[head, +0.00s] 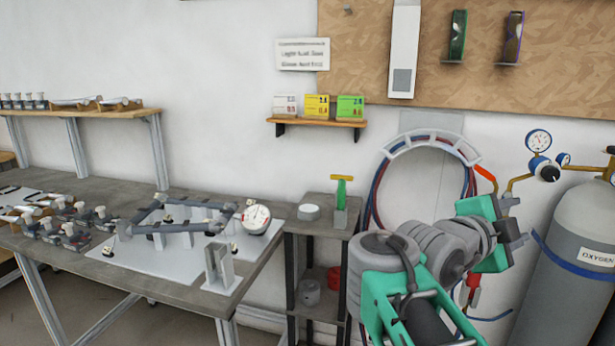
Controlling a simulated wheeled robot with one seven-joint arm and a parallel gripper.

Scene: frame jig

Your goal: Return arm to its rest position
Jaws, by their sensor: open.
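My arm reaches up from the bottom right in the head view, with green links and grey joints. My gripper (515,222) is at its far end, dark grey, in front of the wall between the hose reel and the oxygen cylinder. It is open and I see nothing held in it. It is apart from the workbench (215,300). A frame of grey bars (190,228) sits in the jig on a pale plate on that bench, with a round dial gauge (256,217) at its right corner.
Several clamps (70,225) crowd the bench's left side. A small shelf stand (318,240) beside the bench holds a white roll and a green-handled tool (341,195). A hose reel (425,145) hangs behind my arm. An oxygen cylinder (580,235) with gauges stands close on the right.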

